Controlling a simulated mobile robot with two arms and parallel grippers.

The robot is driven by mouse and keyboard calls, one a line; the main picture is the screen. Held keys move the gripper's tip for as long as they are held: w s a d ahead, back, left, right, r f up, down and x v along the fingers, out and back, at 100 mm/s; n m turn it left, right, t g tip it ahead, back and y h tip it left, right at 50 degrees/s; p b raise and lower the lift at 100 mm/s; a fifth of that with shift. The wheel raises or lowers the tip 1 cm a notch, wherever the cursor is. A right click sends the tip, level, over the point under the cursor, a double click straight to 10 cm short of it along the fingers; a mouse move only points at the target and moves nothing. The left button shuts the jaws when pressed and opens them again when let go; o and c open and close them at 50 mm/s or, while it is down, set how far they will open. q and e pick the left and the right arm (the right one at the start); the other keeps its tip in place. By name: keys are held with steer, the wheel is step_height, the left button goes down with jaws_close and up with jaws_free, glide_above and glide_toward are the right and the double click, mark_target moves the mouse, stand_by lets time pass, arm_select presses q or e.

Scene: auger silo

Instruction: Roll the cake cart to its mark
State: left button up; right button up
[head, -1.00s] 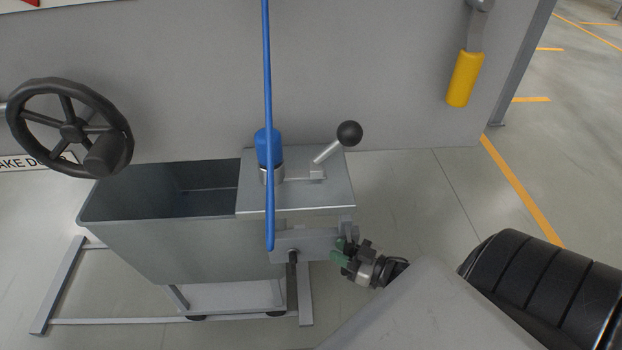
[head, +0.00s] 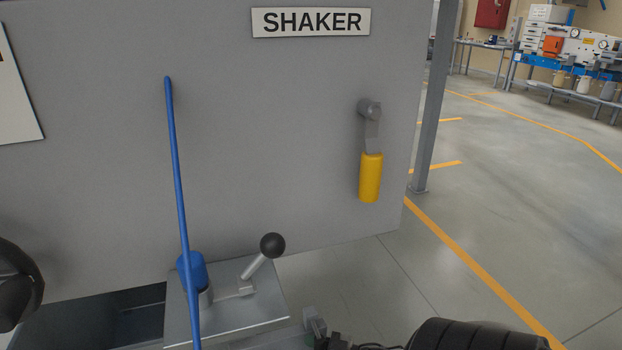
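The cake cart (head: 85,322), a grey open metal bin, is at the bottom left of the head view, mostly cut off by the lower edge. A flat metal plate (head: 227,313) covers its right part. My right gripper (head: 322,338) is at the bottom edge, close to the right end of the cart's front bar. Its fingers are mostly cut off, so I cannot tell whether they hold the bar. My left gripper is not in view. The mark is not visible.
A black-knobbed lever (head: 262,258) and an upright blue rod (head: 180,200) stand at the plate. A yellow-handled crank (head: 370,175) hangs under a SHAKER sign (head: 311,22) on the grey panel. Floor right of the panel is clear.

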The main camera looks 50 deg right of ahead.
steer(key=v, duration=1.1)
steer(key=shift+w+f, duration=0.1)
steer(key=s+a+f+m+g+h+p, duration=0.1)
steer(key=s+a+f+g+h, duration=0.2)
steer(key=f, duration=0.7)
steer(key=s+a+f+m+g+h+p, duration=0.15)
steer(key=s+f+g+h, duration=0.25)
steer(key=f, duration=0.5)
steer(key=s+a+f+g, duration=0.4)
steer(key=s+a+f, duration=0.1)
steer(key=a, duration=0.3)
steer(key=s+a+f+g+p, duration=0.1)
steer(key=s+a+f+g, duration=0.3)
steer(key=a, duration=0.3)
steer(key=shift+s+a+f+n+g, duration=0.3)
steer(key=shift+s+a+f+n, duration=0.1)
steer(key=shift+s, duration=0.25)
steer(key=shift+s, duration=0.1)
